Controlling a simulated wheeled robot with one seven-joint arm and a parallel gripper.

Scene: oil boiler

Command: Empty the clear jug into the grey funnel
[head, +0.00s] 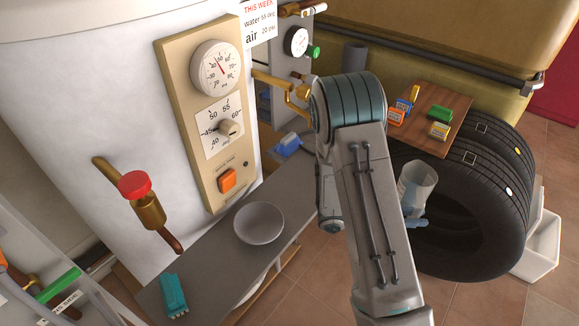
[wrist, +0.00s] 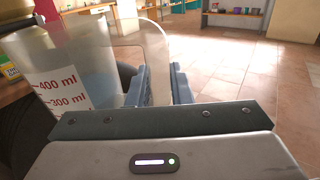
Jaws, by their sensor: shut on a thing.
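The clear jug (head: 418,180) is to the right of my arm in the head view, in front of the stacked tyres. It also fills the left of the wrist view (wrist: 75,65), with red marks reading about 400 ml and 300 ml. My gripper (wrist: 157,85) is shut on the jug's clear handle between its blue-grey fingers; they also show just below the jug in the head view (head: 413,216). The jug looks roughly upright. I cannot tell the liquid level. A grey upright cylinder (head: 354,56) stands behind my arm; I cannot tell whether it is the funnel.
A grey bowl (head: 258,223) stands on the low grey bench (head: 209,253) before the boiler panel (head: 175,90). A brass pipe (head: 275,82) juts out behind my arm.

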